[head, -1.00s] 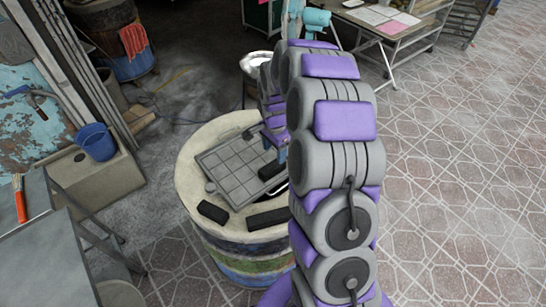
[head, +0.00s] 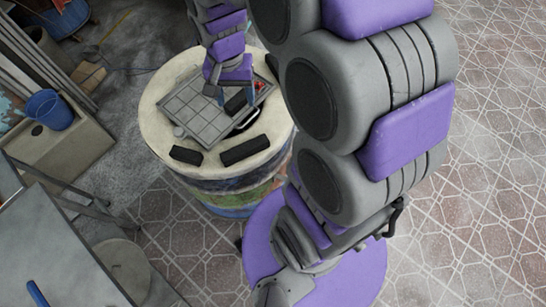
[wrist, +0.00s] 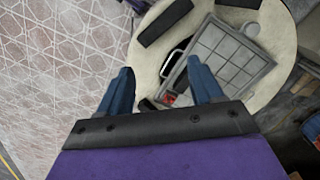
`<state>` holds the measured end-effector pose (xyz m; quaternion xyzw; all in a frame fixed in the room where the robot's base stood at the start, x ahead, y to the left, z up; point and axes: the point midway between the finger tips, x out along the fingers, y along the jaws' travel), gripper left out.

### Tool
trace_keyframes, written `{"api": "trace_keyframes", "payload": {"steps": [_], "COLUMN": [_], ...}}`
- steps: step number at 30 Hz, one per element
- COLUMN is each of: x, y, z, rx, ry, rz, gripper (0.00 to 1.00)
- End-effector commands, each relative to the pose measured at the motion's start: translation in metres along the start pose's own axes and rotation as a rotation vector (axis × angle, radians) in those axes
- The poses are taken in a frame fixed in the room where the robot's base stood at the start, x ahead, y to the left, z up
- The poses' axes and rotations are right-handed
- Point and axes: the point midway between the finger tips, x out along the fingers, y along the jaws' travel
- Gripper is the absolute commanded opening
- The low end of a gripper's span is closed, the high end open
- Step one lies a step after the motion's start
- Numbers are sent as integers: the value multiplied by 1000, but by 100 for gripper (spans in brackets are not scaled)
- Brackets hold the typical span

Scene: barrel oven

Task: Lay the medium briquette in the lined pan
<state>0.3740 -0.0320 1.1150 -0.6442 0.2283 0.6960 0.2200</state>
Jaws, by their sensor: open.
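Three black briquettes are on the barrel oven. A long one (head: 245,150) lies on the pale rim at the front; it also shows in the wrist view (wrist: 165,22). A shorter one (head: 186,155) lies on the rim to its left. Another (head: 239,102), partly hidden by my gripper, lies at the right side of the grey gridded plate (head: 198,112). I cannot tell surely which is the medium one. My gripper (head: 236,94) is open above that third briquette, its blue fingers apart and empty in the wrist view (wrist: 162,88).
The barrel oven (head: 157,125) has a dark opening beside the plate, with something red (head: 260,86) at its right. A grey table (head: 50,235) stands at the front left, and a blue bucket (head: 49,110) behind it. The tiled floor at right is clear.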

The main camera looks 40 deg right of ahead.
Motion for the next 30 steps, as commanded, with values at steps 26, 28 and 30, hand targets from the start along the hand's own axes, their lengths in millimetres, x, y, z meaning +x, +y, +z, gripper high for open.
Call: {"api": "trace_keyframes", "payload": {"steps": [26, 28, 30], "x": [-13, -13, -13], "y": [97, 97, 97], "z": [183, 182, 182], "rx": [-647, -647, -646], "ry": [-79, -79, -79], "rz": [39, 40, 40], "gripper": [66, 66, 66]}}
